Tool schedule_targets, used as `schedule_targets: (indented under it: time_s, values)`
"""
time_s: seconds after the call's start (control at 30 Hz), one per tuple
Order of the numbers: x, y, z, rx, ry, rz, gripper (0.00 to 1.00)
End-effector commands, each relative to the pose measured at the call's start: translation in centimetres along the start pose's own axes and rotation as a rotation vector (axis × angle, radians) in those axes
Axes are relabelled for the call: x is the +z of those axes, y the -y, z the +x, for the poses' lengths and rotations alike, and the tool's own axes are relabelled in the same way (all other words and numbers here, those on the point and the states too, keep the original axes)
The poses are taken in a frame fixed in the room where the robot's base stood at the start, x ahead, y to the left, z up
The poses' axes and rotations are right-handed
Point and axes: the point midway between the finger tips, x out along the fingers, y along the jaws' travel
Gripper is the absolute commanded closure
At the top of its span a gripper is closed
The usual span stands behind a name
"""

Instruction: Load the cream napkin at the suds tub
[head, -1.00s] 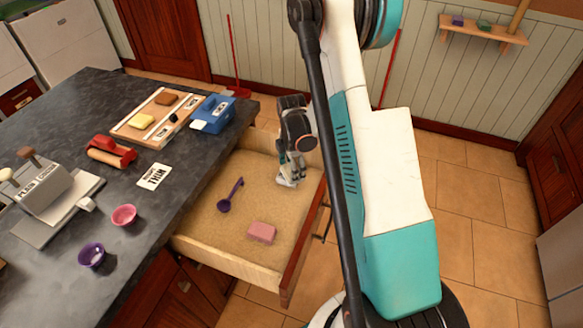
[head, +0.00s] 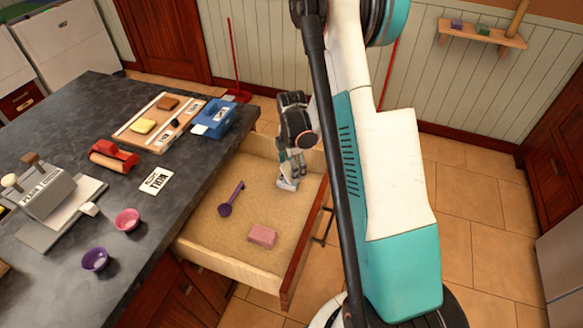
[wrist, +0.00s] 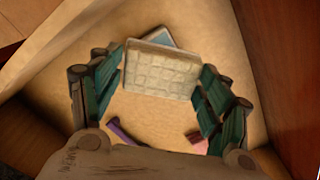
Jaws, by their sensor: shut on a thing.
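The cream napkin (wrist: 160,72) shows in the wrist view as a pale, quilted rectangle spanning the gap between my fingers. A blue-grey edge shows just behind it. My gripper (wrist: 162,88) is shut on the napkin by its two sides. In the head view my gripper (head: 288,180) points down inside the open drawer, near its far end, with a pale piece at the fingertips. A blue tub (head: 222,117) with a label, possibly the suds tub, stands on the counter's far right corner, left of and beyond my gripper. Its inside is hard to make out.
The open drawer (head: 232,268) also holds a purple scoop (head: 231,198) and a pink block (head: 262,236). On the counter are a board with yellow (head: 143,126) and brown blocks, a red roller (head: 114,156), a label card, two bowls and a grey press. Drawer walls surround my gripper.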

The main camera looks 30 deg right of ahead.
Motion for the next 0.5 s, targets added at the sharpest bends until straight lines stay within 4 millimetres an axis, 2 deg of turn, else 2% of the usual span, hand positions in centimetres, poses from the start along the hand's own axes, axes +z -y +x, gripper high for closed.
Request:
schedule_targets:
  time_s: [0.5]
  values:
    - [0.0, 0.0, -3.8, 0.0, 0.0, 0.0, 0.49]
